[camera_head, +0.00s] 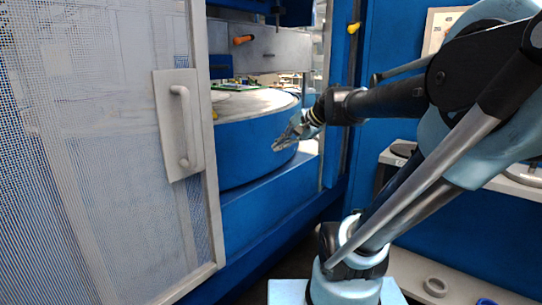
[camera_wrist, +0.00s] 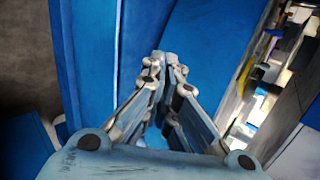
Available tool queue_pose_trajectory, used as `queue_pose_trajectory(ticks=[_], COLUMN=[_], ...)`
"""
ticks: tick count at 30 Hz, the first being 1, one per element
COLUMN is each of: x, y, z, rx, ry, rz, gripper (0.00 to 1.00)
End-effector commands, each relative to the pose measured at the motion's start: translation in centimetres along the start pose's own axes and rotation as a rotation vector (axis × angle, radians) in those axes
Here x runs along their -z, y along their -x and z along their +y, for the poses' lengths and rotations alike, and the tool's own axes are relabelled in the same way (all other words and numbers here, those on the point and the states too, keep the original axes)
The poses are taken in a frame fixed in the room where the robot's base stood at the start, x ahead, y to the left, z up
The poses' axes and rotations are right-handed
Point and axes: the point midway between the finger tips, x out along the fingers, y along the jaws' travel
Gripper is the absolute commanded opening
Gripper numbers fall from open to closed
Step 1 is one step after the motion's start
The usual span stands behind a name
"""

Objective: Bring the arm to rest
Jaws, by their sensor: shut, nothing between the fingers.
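My gripper (camera_head: 288,138) is at the end of my outstretched arm, in front of the curved side of a round blue drum (camera_head: 245,150) in the head view. From this angle I cannot tell whether it touches the drum. In the wrist view my gripper (camera_wrist: 165,62) has its fingertips together with nothing between them. Blue panels fill most of the view beyond the fingers.
A mesh door (camera_head: 95,130) with a pale handle (camera_head: 183,125) stands at the left of the opening. A blue post (camera_head: 340,110) stands on its right. A green item (camera_head: 232,86) lies on the drum's top. A shelf with grey parts (camera_head: 515,180) is at right.

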Motion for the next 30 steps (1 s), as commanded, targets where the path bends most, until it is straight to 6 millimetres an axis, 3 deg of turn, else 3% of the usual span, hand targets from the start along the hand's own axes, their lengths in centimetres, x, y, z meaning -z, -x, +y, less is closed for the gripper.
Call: queue_pose_trajectory(ticks=[1, 9, 12, 15, 20, 30], x=[-0.6, -1.7, -1.7, -1.6, -1.5, -1.5], y=[-0.1, 0.8, 1.6, 2.3, 3.1, 3.1], z=[3.1, 19.4, 24.2, 27.6, 30.1, 30.3], rx=[-0.063, -0.454, -0.583, -0.681, -0.758, -0.765], ry=[0.077, 0.504, 0.625, 0.71, 0.772, 0.778], rz=[0.014, 0.035, 0.019, 0.001, -0.018, -0.02], gripper=[0.0, 0.0, 0.0, 0.0, 0.0, 0.0])
